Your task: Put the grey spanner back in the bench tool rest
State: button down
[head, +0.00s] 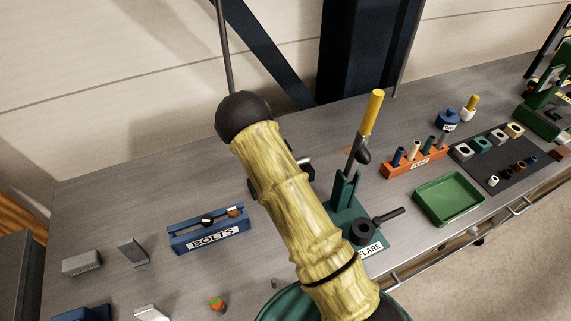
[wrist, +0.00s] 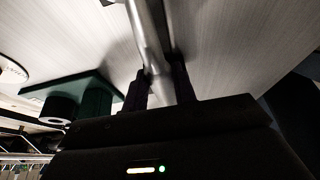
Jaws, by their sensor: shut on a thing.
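The grey spanner (wrist: 148,35) shows in the wrist view as a smooth metal bar running up out of the picture between my fingers. My gripper (wrist: 160,82) is shut on it, above the grey bench top. In the head view my arm hides most of the gripper; a small grey metal end (head: 305,162) shows just right of the arm, perhaps part of the spanner. The far ends of the spanner are out of sight. I cannot tell for sure which holder is the bench tool rest.
A green flare stand (head: 345,222) with a yellow-handled lever stands close right of my arm. A blue bolts rack (head: 209,230) is to the left. An orange rack (head: 414,163), a green tray (head: 449,199) and a dark mat (head: 512,160) lie right. Bare bench lies behind the bolts rack.

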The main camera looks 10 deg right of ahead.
jog(key=shift+f+b, duration=0.8)
jog(key=shift+b, duration=0.1)
dwell(0.7)
jog(key=c, duration=1)
grip_release()
jog(key=shift+c, duration=0.2)
jog(key=shift+r, duration=0.1)
jog(key=b+v, duration=0.4)
jog(key=v, duration=1.3)
jog(key=shift+r, duration=0.15)
